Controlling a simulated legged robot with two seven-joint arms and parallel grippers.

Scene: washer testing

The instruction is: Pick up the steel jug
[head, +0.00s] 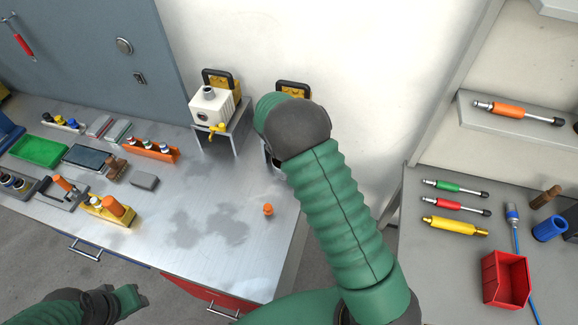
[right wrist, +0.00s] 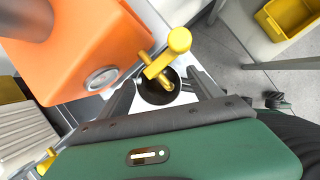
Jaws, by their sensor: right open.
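I cannot make out the steel jug for certain in either view. In the right wrist view a dark round opening (right wrist: 158,90) lies under a yellow tap (right wrist: 166,58); it may be the jug's mouth, but its sides are hidden. My right gripper (right wrist: 163,92) is open, with one finger on each side of this dark round thing. I cannot tell whether the fingers touch it. In the head view my right arm hides that gripper and what is at it. My left gripper (head: 134,297) is low at the left, in front of the bench, apart from everything there.
An orange box (right wrist: 80,45) with a round gauge stands close to the right gripper. A white tank (head: 210,107) with a yellow tap sits on a metal stand. The bench (head: 185,245) has clear room around a small orange piece (head: 268,209). A red bin (head: 506,279) stands at right.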

